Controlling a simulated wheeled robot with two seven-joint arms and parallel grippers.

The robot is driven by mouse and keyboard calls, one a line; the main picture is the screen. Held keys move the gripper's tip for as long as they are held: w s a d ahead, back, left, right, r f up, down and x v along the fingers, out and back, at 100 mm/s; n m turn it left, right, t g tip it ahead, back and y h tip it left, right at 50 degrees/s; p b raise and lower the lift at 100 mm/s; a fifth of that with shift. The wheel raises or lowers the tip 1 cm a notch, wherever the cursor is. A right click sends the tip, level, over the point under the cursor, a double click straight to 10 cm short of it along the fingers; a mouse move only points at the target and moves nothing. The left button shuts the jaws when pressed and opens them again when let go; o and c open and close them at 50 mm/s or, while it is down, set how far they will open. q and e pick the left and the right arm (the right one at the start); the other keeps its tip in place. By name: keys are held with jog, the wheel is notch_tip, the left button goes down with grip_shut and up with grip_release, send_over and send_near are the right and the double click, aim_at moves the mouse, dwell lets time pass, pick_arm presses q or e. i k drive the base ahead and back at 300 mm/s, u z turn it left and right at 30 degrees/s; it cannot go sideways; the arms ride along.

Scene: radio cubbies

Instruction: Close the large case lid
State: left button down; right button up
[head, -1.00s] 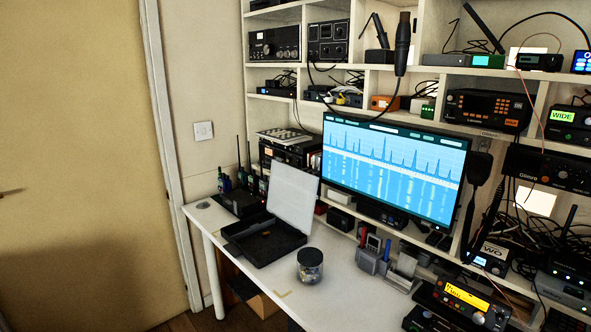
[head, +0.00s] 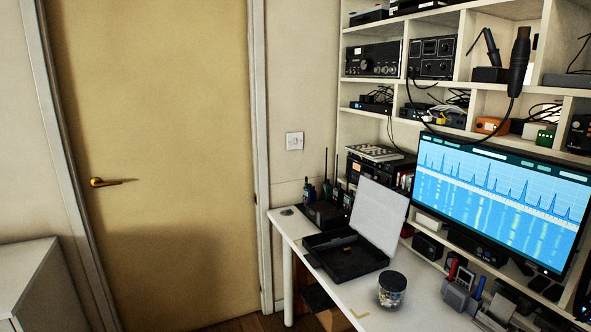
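The large case (head: 345,262) lies open on the white desk, near its left end. Its base is black and shallow, with a small brownish item inside. Its lid (head: 377,212) stands up at the back of the base, leaning slightly back, with its pale inner face showing. Neither of my grippers is in view.
A glass jar with a dark cap (head: 391,291) stands on the desk (head: 412,308) right of the case. Handheld radios (head: 327,192) stand behind it. A large monitor (head: 497,196) and shelves of radios are at right. A door (head: 150,150) and a pale cabinet (head: 30,275) are at left.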

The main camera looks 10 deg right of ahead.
aim_at(379, 213)
jog(key=u, duration=0.35)
jog(key=i, duration=3.45)
jog(key=z, duration=2.8)
